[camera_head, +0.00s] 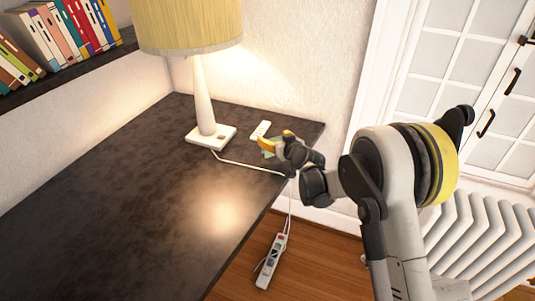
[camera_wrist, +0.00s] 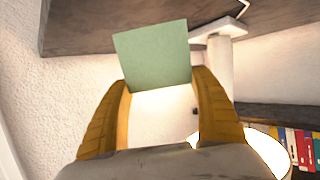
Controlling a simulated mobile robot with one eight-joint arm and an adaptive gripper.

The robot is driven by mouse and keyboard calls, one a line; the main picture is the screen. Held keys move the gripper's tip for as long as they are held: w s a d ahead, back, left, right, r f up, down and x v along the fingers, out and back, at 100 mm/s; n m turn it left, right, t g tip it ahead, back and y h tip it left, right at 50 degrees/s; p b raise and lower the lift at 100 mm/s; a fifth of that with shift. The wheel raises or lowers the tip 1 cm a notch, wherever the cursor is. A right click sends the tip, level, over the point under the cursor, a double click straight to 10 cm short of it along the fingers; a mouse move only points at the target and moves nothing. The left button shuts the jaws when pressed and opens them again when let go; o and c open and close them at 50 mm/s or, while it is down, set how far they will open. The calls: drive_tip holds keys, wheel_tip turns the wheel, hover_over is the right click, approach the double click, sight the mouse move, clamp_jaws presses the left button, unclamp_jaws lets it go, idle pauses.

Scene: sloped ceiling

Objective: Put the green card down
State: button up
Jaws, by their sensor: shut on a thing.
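The green card (camera_wrist: 152,54) is a flat, light green square between the yellow fingertips of my gripper (camera_wrist: 160,82) in the wrist view. My gripper is shut on it. In the head view my gripper (camera_head: 273,141) is at the far right part of the dark table (camera_head: 110,190), and a small pale green piece of the card (camera_head: 268,153) shows by the fingers. The gripper hides most of the card there. I cannot tell whether the card touches the tabletop.
A lit lamp (camera_head: 203,95) stands left of my gripper, its cord running across the table. A white remote-like object (camera_head: 261,130) lies just behind the gripper. A power strip (camera_head: 271,260) is on the floor. The table's left and front area is clear.

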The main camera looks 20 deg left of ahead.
drive_tip(key=shift+s+a+f+b, duration=0.1)
drive_tip(key=shift+a+f+b, duration=0.05)
drive_tip(key=shift+a+f, duration=0.35)
drive_tip(key=shift+s+a+f+b, duration=0.15)
drive_tip(key=shift+a+f, duration=0.15)
drive_tip(key=shift+a, duration=0.3)
wheel_tip(320, 180, down, 4)
drive_tip(key=shift+r+b, duration=0.1)
drive_tip(key=shift+b, duration=0.8)
drive_tip(key=shift+r, duration=0.1)
drive_tip(key=o, duration=0.8)
